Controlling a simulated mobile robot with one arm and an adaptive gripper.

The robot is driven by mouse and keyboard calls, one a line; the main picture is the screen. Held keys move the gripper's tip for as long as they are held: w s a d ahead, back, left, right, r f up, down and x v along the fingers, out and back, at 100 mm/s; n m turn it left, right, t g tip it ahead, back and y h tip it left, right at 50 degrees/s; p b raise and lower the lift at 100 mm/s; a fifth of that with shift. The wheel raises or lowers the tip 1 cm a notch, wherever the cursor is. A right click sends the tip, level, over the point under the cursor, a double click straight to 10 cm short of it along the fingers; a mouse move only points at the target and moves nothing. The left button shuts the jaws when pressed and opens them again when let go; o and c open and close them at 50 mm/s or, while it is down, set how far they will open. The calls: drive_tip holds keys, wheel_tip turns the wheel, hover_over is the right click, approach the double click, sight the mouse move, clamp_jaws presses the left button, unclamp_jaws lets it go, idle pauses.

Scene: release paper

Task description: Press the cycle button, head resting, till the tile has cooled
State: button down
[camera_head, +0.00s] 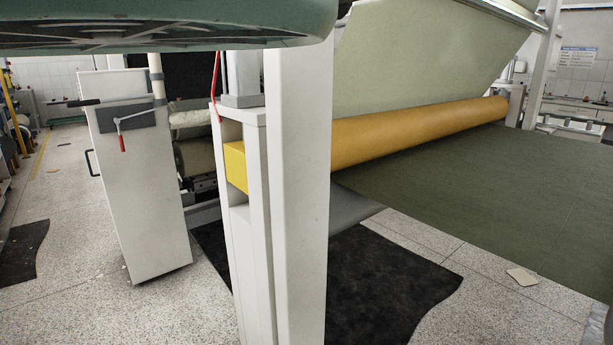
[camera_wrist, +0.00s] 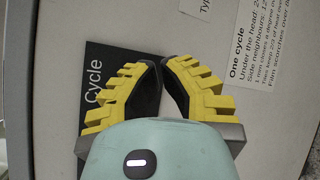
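In the wrist view, my gripper (camera_wrist: 161,60) has yellow ribbed fingers with dark inner pads. Its tips are together, with nothing seen between them. They are over or against a pale panel (camera_wrist: 105,22), beside a black label reading "Cycle" (camera_wrist: 95,70). The cycle button itself is not visible; the fingers and the gripper body cover part of the label and panel. I cannot tell whether the tips touch anything. I cannot make out the tile or the resting head in either view. My gripper is not in the head view.
A white placard headed "One cycle" (camera_wrist: 262,75) is on the panel's right. The head view shows a white cabinet (camera_head: 143,200) with a crank, an orange roller (camera_head: 415,130), green sheeting (camera_head: 490,190), a near white post (camera_head: 298,200) and black mats (camera_head: 375,290). Speckled floor is open at left.

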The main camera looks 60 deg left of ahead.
drive_tip(key=shift+w+a, duration=0.15)
drive_tip(key=shift+w, duration=0.3)
drive_tip(key=shift+s, duration=0.5)
drive_tip(key=s+b, duration=0.1)
drive_tip(key=s, duration=0.5)
drive_tip(key=shift+d+b, duration=0.25)
drive_tip(key=shift+b, duration=0.1)
idle(0.5)
